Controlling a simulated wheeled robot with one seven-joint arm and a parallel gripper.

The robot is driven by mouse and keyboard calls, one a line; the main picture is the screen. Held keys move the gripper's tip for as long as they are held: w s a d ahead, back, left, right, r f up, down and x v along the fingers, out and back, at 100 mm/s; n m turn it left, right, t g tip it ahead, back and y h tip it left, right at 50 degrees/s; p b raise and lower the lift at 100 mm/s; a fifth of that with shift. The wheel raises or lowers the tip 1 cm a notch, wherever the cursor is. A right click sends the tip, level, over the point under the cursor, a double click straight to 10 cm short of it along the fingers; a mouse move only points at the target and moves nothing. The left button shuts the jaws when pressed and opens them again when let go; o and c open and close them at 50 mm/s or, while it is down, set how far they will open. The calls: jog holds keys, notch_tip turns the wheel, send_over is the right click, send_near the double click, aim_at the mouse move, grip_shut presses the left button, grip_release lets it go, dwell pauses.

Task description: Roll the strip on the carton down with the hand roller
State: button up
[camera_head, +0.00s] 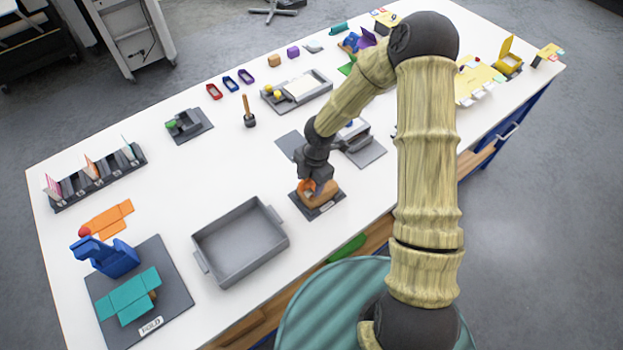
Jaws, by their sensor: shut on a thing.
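My gripper (312,178) points down over a small dark mat near the front edge of the table. It is shut on a small orange thing (306,186), which looks like the hand roller; the fingers hide most of it. Right under and beside it a tan-orange carton (328,194) lies on the dark mat (322,211). The roller is at the carton's left part; I cannot tell whether it touches. The strip cannot be made out at this size.
A grey open tray (241,258) stands to the left. Left of it are a blue press (105,255), a teal flat blank (129,296) and an orange blank (107,218). A grey device (361,142) stands close behind on the right.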

jog(key=shift+s, duration=0.1)
jog(key=shift+s+a+f, duration=0.1)
jog(key=shift+s+a, duration=0.15)
jog(key=shift+a, duration=0.1)
dwell(0.5)
jog(key=shift+w+d, duration=0.35)
jog(key=shift+d, duration=0.05)
jog(key=shift+p, duration=0.3)
jog(key=shift+w+d, duration=0.25)
jog(key=shift+d, duration=0.1)
jog(key=shift+p, duration=0.3)
